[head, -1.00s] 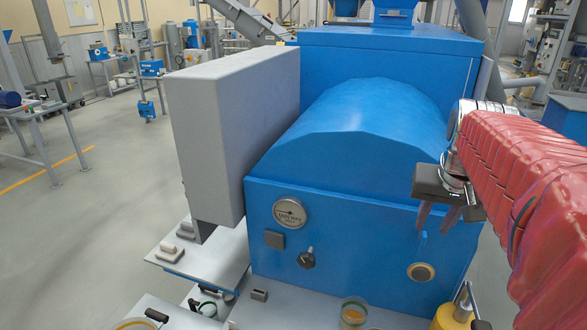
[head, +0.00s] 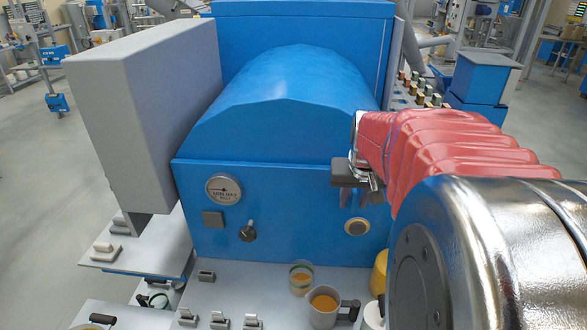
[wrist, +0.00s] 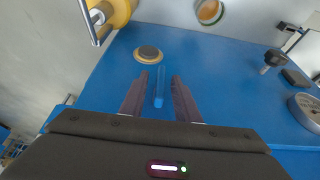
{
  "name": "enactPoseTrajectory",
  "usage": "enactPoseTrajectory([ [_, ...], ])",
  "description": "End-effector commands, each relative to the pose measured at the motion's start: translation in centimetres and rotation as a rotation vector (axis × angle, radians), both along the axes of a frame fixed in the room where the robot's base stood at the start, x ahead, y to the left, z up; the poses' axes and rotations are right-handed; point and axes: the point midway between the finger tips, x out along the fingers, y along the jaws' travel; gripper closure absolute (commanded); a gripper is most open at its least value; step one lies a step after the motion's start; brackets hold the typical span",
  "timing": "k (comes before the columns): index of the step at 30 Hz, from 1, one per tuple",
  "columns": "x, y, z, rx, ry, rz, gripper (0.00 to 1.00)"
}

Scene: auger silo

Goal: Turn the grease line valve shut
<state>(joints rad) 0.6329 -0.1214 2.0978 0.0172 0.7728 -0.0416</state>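My gripper (head: 354,202) is open in front of the right part of the blue machine's front panel (head: 290,225), above a round button with a pale rim (head: 357,228). In the wrist view, a slim blue bar (wrist: 159,88) stands on the panel between the two dark fingers, with a gap on each side. The bar is hidden behind my gripper in the head view. I cannot tell whether this bar or the black knob with a metal stem (head: 248,233) is the grease line valve. The knob also shows at upper right in the wrist view (wrist: 276,58).
A dial gauge (head: 223,190) and a dark square plate (head: 213,219) sit left on the panel. Below stand a glass jar (head: 301,279), a metal mug (head: 324,306) and a yellow container (head: 380,272). A grey box (head: 150,110) juts out at left.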

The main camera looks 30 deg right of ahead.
Motion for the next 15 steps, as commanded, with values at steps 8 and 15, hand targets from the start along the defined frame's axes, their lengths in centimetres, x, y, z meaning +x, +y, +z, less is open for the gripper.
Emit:
enactPoseTrajectory([
  [8, 0.00, 0.01, 0.04, 0.000, 0.000, 0.000, 0.84],
  [15, 0.00, 0.02, 0.05, 0.000, 0.000, 0.000, 1.00],
])
